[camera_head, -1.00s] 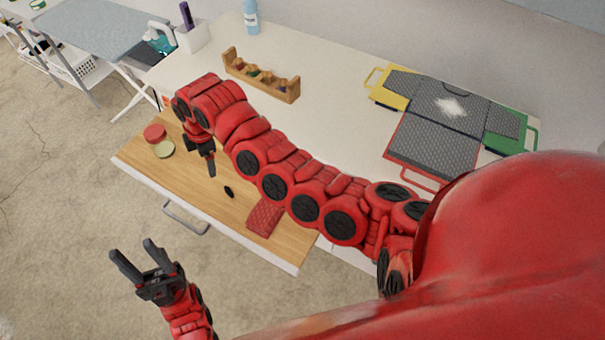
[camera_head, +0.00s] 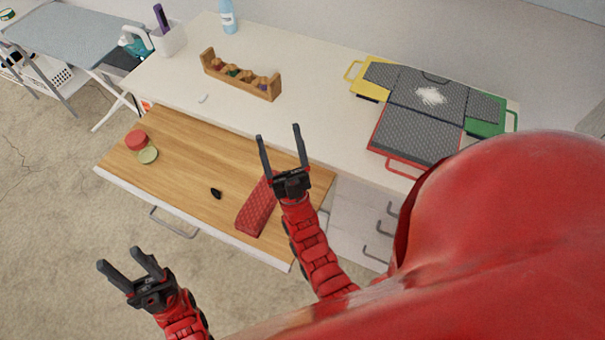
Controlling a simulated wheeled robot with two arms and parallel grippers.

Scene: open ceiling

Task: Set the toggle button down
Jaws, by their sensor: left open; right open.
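I cannot tell for sure which item is the toggle button. A small white piece (camera_head: 203,98) lies on the white counter, just behind the wooden pull-out surface. A small black piece (camera_head: 216,193) lies on that wooden surface (camera_head: 190,165). My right gripper (camera_head: 279,132) is open and empty, its fingers spread over the right part of the wooden surface and the counter edge, apart from both pieces. My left gripper (camera_head: 120,258) is open and empty, low at the left, over the floor in the picture.
A red box-like item (camera_head: 257,206), a red disc (camera_head: 136,140) and a green disc (camera_head: 148,155) are on the wooden surface. A wooden rack (camera_head: 240,77), bottle (camera_head: 228,17) and grey panels with coloured handles (camera_head: 415,138) stand on the counter (camera_head: 310,100).

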